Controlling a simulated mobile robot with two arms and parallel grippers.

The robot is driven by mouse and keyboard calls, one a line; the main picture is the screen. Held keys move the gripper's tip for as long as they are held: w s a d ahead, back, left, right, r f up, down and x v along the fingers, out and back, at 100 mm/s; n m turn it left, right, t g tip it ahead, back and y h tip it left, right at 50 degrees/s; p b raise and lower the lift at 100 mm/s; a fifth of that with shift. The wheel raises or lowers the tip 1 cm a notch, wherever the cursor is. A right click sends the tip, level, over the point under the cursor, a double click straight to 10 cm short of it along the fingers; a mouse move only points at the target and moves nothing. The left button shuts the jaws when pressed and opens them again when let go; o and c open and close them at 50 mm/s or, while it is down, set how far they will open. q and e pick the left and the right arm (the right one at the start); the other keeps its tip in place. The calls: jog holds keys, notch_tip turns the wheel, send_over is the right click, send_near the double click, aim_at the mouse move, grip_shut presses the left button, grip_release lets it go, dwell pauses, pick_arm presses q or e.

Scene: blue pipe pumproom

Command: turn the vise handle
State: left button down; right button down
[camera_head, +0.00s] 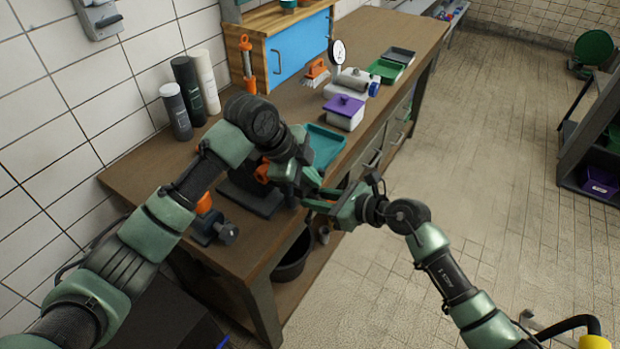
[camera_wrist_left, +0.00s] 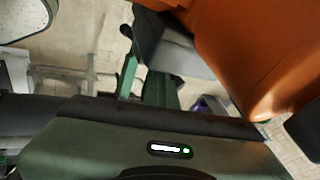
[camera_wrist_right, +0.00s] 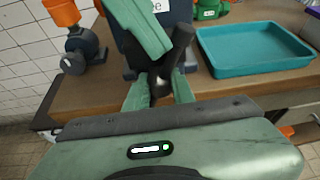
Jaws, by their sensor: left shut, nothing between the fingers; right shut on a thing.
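The vise stands on the workbench (camera_head: 140,178), largely hidden behind my left arm. Its dark base (camera_head: 252,196) and some orange show in the head view, and a large orange surface (camera_wrist_left: 250,50) fills the upper right of the left wrist view. My right gripper (camera_head: 322,199) is at the bench's front edge, shut on the dark vise handle (camera_wrist_right: 181,45), which stands tilted between its fingers in the right wrist view. My left gripper (camera_head: 308,179) is shut and empty, close above the right one. Its green part crosses the right wrist view's upper middle.
A teal tray (camera_head: 325,146) lies just behind the grippers. A purple-lidded box (camera_head: 344,111), a dial gauge stand (camera_head: 338,58) and green tray (camera_head: 387,70) stand farther along. Dark and white cylinders (camera_head: 205,80) stand by the wall. A black bucket (camera_head: 293,262) is below.

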pick_arm(q)
jog(key=shift+w, duration=0.3)
pick_arm(e)
jog(key=c, duration=1.2)
grip_release()
jog(key=shift+s+a, duration=0.2)
pick_arm(q)
jog(key=shift+d+f, duration=0.1)
jog(key=shift+d, duration=0.1)
pick_arm(e)
jog(key=shift+w+d, duration=0.1)
jog(key=shift+d, duration=0.1)
